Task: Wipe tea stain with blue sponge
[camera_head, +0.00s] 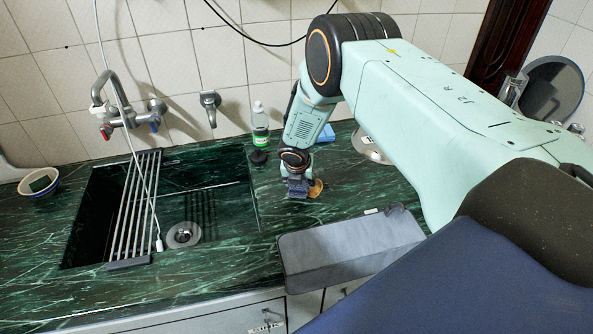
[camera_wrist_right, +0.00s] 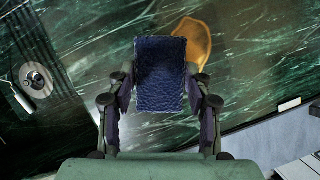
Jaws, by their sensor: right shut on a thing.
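My right gripper (camera_head: 297,184) is low over the green marble counter, to the right of the sink. In the right wrist view, my right gripper (camera_wrist_right: 160,98) is shut on the dark blue sponge (camera_wrist_right: 160,72), with a finger on each side. The tea stain (camera_head: 316,188) is an orange-brown patch just right of the gripper. In the wrist view the stain (camera_wrist_right: 196,42) shows beyond and right of the sponge, which hides part of it. I cannot tell whether the sponge touches the counter. My left gripper is not in view.
The sink (camera_head: 225,205) with a metal rack (camera_head: 135,205) lies to the left. A green-labelled bottle (camera_head: 260,125) stands behind the gripper. A bowl (camera_head: 38,184) sits far left.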

